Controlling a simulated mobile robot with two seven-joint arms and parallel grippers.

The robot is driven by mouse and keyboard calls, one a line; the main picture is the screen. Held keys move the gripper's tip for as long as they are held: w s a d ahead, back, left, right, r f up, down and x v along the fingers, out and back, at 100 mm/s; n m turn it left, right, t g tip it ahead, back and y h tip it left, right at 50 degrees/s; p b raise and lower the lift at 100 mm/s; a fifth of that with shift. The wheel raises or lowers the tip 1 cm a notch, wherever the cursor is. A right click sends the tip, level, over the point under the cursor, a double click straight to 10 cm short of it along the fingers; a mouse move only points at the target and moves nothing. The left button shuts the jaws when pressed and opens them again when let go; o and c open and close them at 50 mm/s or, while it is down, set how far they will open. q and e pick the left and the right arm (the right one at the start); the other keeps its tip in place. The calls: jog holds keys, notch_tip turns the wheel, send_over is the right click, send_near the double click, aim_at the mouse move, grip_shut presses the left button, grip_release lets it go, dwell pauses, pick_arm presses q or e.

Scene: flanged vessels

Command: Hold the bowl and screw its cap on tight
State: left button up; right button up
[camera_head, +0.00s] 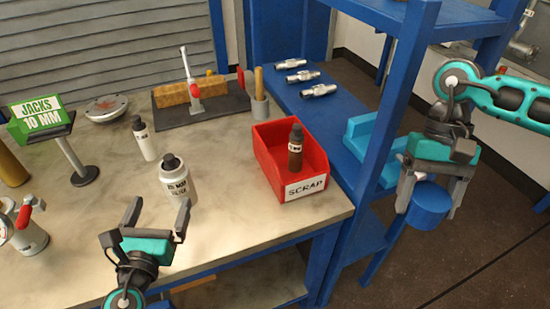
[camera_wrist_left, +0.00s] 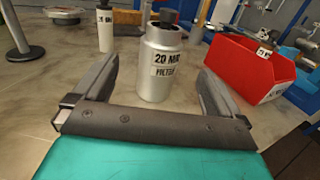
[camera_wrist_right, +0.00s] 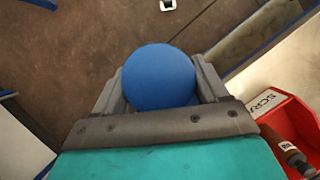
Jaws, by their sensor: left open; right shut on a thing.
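A silver-grey bowl (camera_head: 178,183) with a dark neck on top and a label that seems to read 20 MM FILTER stands upright on the bench. My left gripper (camera_head: 158,215) is open and empty in front of it. In the left wrist view the bowl (camera_wrist_left: 160,62) stands beyond and between the spread fingers, apparently not gripped. My right gripper (camera_head: 431,195) is shut on a round blue cap (camera_head: 428,207), held in the air right of the bench. The cap's smooth blue face (camera_wrist_right: 158,76) shows between the fingers in the right wrist view; its other side is hidden.
A smaller white bottle (camera_head: 147,143) stands behind the bowl. A red SCRAP bin (camera_head: 268,158) holding a brown bottle (camera_head: 296,148) stands at the bench's right edge. A blue shelf post (camera_head: 400,100) rises between bin and right gripper. A green sign (camera_head: 42,116) stands left.

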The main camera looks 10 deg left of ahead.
aim_at(169, 185)
jog(key=shift+w, duration=0.1)
pick_arm(q)
jog(key=shift+s, duration=0.15)
pick_arm(e)
jog(key=shift+s, duration=0.25)
pick_arm(q)
jog(key=w, duration=0.4)
jog(key=w+a, duration=0.1)
jog(key=w, duration=0.1)
jog(key=shift+w+p, duration=0.1)
jog(key=shift+p, duration=0.3)
pick_arm(e)
jog(key=shift+r, duration=0.45)
pick_arm(q)
jog(key=shift+w, duration=0.35)
jog(key=shift+w+a+f, duration=0.1)
jog(key=shift+w+a, duration=0.05)
jog(key=shift+w, duration=1.15)
jog(key=shift+w+a, duration=0.1)
jog(key=shift+w, duration=1.2)
pick_arm(e)
jog(key=shift+r, duration=0.2)
pick_arm(q)
jog(key=shift+c, duration=0.4)
